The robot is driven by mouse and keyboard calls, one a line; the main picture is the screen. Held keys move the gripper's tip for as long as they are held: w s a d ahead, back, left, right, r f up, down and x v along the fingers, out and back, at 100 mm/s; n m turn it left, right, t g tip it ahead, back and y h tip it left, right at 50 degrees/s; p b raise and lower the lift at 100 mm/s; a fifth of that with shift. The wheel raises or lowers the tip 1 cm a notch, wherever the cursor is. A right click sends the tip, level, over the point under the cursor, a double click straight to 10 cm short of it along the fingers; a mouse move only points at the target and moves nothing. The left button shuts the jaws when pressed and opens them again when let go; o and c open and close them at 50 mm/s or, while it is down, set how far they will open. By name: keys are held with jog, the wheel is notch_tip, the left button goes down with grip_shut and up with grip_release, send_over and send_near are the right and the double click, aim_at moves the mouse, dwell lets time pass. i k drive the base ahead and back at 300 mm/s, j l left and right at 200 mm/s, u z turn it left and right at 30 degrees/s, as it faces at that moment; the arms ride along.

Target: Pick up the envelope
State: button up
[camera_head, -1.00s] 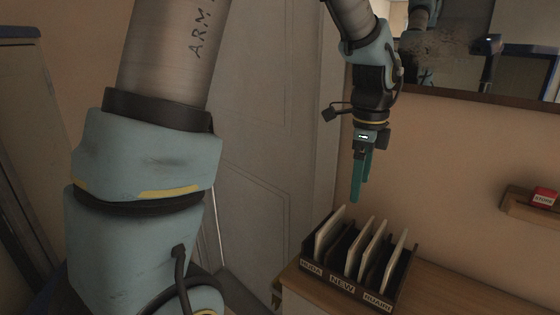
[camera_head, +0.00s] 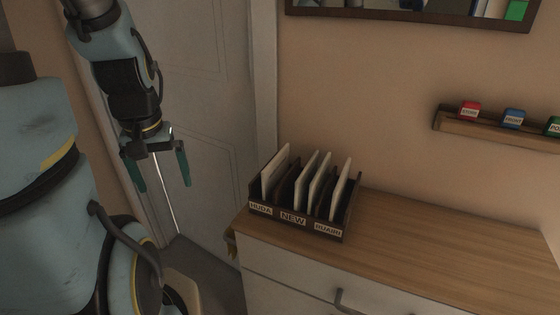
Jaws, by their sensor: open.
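Several pale envelopes (camera_head: 307,181) stand upright, slightly tilted, in a dark wooden letter rack (camera_head: 262,208) on the dresser top. The rack's front labels read "HUDA", "NEW" and one that looks like "RUAIRI". Which envelope is meant cannot be told. One stands in the left part, others in the middle and right parts. My gripper (camera_head: 163,180) points down, open and empty, with its two green fingers spread. It hangs to the left of the rack, in front of the door, apart from the envelopes.
The dresser (camera_head: 430,238) has a bare wooden top right of the rack. A wall shelf (camera_head: 490,130) holds a red stamp (camera_head: 469,109), a blue stamp (camera_head: 513,118) and a green stamp (camera_head: 554,127). A framed mirror (camera_head: 410,12) hangs above. A door (camera_head: 200,70) stands behind my gripper.

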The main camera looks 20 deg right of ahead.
aim_at(302, 184)
jog(key=i+j+u, duration=0.35)
jog(key=i+j, duration=0.45)
jog(key=i, duration=0.05)
